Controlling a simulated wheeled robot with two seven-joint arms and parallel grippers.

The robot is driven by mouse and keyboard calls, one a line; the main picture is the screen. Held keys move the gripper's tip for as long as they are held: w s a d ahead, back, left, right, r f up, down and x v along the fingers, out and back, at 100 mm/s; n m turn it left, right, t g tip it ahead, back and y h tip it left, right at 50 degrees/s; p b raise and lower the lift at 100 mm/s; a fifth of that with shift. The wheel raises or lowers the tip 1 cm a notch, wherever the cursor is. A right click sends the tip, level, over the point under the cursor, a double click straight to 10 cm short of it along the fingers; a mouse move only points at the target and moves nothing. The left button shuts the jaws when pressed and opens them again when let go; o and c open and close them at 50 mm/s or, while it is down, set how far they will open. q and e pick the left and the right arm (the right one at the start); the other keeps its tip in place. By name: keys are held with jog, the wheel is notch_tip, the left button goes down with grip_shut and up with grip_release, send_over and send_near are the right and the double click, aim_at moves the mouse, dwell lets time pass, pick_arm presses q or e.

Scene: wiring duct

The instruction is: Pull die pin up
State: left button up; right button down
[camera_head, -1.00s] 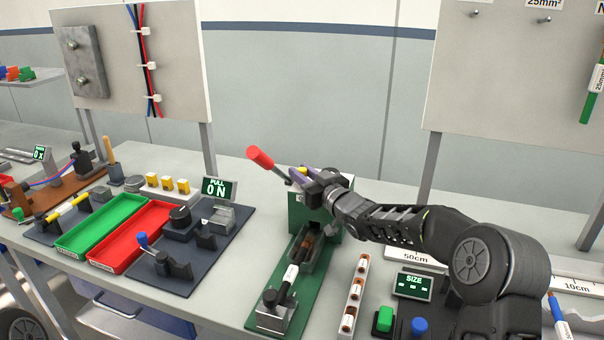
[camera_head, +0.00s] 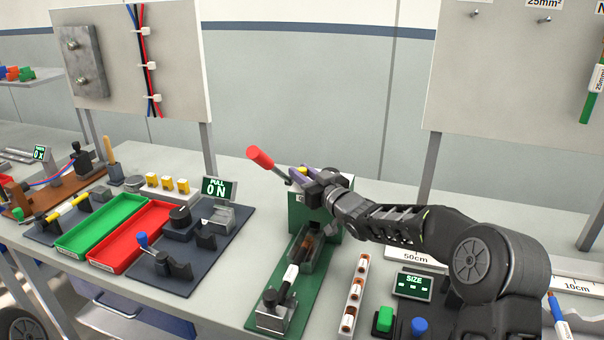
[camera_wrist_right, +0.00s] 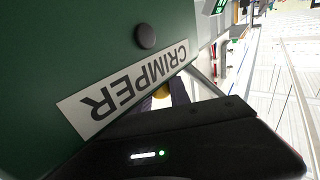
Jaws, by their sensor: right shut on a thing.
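The crimper is a green box (camera_head: 299,213) on a green base plate, with a red-handled lever (camera_head: 260,158) tilted up to the left. My right gripper (camera_head: 304,177) is at the top of the crimper, shut on a small yellow piece that looks like the die pin (camera_head: 301,170). In the right wrist view the yellow die pin (camera_wrist_right: 162,91) shows just past the edge of my gripper, beside the CRIMPER label (camera_wrist_right: 125,88). Most of the pin is hidden by the fingers, so I cannot tell how far up it stands. My left gripper is not in view.
A clamp block (camera_head: 275,315) holding a cable stands at the front of the crimper plate. White holders (camera_head: 355,295) and a SIZE display (camera_head: 413,285) are to the right. A red tray (camera_head: 130,238) and a green tray (camera_head: 100,226) lie to the left.

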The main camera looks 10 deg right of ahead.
jog(key=shift+r+p, duration=0.3)
jog(key=shift+r, duration=0.95)
jog(key=c, duration=1.5)
grip_release()
jog(key=shift+c, duration=0.2)
jog(key=shift+o, duration=0.2)
jog(key=shift+f, duration=0.1)
jog(key=shift+s+d, duration=0.15)
jog(key=shift+s, duration=0.15)
jog(key=b+v, duration=0.1)
jog(key=v, duration=0.6)
jog(key=shift+b, duration=0.35)
